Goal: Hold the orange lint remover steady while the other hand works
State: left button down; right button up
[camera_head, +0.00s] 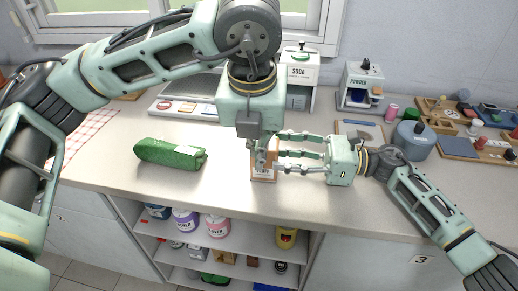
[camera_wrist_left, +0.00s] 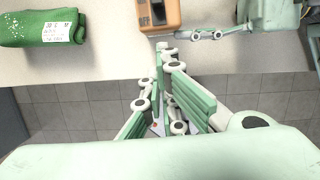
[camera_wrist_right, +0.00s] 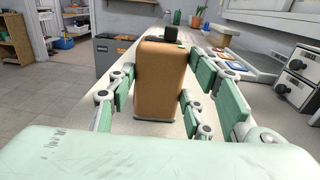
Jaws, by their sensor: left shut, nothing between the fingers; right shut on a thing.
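The orange lint remover (camera_head: 264,173) stands at the counter's front edge in the head view, partly hidden by my grippers. It fills the middle of the right wrist view (camera_wrist_right: 160,80) as an upright orange-brown block with a black part on top. The left wrist view shows part of it (camera_wrist_left: 160,14) at the top edge. My right gripper (camera_head: 283,160) comes from the right, shut on the lint remover with a finger on each side. My left gripper (camera_head: 262,158) points down beside it, shut and empty; its fingertips (camera_wrist_left: 167,55) are close to the remover, and contact is unclear.
White SODA (camera_head: 299,70) and POWDER (camera_head: 360,85) dispensers stand at the back. A grey-blue pot (camera_head: 414,142) and small trays are at the right. Open shelves with jars sit below.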

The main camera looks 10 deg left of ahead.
pick_arm(q)
jog(key=v, duration=0.5)
jog(key=shift+s+r, duration=0.1)
jog(key=shift+r, duration=0.25)
pick_arm(e)
jog(key=o, duration=1.1)
jog(key=shift+d, duration=0.15)
